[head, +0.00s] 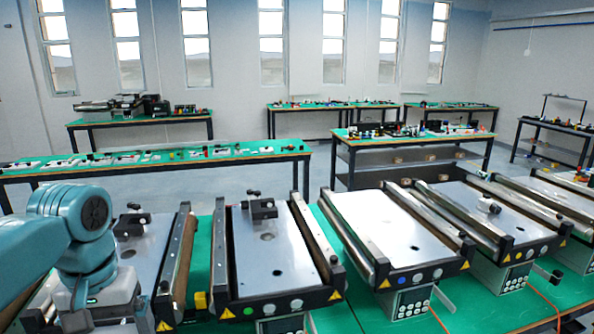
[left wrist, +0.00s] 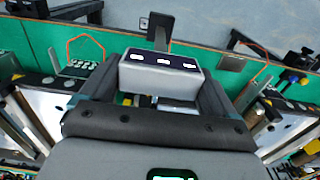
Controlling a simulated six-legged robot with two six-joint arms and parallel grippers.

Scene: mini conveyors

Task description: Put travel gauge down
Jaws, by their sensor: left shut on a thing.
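My left gripper (left wrist: 160,84) is shut on a grey box-shaped device, which I take to be the travel gauge (left wrist: 134,76). The device has a dark face with white marks, and a dark upright plate stands behind it in the left wrist view. The gripper's dark fingers are on both sides of it. In the head view my teal left arm comes in at the lower left, and I cannot make out the gripper or the held device there. The contact between device and any surface below is not clear. My right gripper is not in view.
Several mini conveyors with grey plates stand on a green bench (head: 330,318). Dark block-shaped devices sit on the left conveyor (head: 157,236) and the middle-left conveyor (head: 290,262). The middle conveyor (head: 375,222) has a clear plate.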

